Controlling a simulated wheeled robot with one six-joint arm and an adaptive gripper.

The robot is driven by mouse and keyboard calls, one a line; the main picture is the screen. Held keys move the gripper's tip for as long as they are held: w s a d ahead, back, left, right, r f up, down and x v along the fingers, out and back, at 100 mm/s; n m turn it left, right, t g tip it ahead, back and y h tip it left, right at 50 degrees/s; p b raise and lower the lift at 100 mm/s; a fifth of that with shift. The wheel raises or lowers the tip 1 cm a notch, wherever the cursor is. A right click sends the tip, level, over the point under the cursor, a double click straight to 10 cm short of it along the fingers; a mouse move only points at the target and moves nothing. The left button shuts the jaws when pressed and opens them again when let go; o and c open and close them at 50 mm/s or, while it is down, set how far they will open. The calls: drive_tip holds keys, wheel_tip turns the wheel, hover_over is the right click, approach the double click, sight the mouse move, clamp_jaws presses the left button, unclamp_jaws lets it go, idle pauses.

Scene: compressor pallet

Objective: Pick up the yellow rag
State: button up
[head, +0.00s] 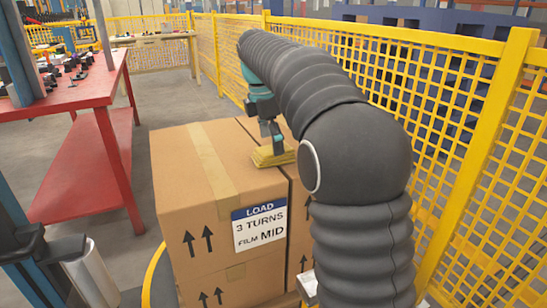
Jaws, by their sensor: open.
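The yellow rag (268,157) lies folded on top of the cardboard boxes, near the right side of the front box (190,170). My gripper (275,143) points down right at the rag, with its fingertips at or just above the cloth. The jaws are open. From this view I cannot tell whether the fingers touch the rag or straddle it. My arm hides the area to the right of the rag.
A yellow mesh fence (475,140) runs close along the right side and behind. A red table (75,95) with small parts stands at the left. A label (259,228) is on the front box.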

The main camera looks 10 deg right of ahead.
drive_tip(key=shift+d+f, duration=0.15)
drive_tip(key=shift+f, duration=1.15)
drive_tip(key=c, duration=1.2)
drive_tip(key=shift+r, duration=0.1)
drive_tip(key=shift+c, duration=0.2)
drive_tip(key=shift+r, duration=0.5)
wheel_tip(320, 180, up, 3)
drive_tip(key=shift+r+p, duration=0.2)
drive_tip(key=shift+p, duration=0.2)
drive_tip(key=s+d+r, duration=0.4)
drive_tip(key=s+r, duration=0.2)
drive_tip(key=s, duration=0.5)
drive_tip(key=shift+r+b, duration=0.25)
drive_tip(key=shift+b, duration=0.05)
drive_tip(key=shift+w+d, duration=0.1)
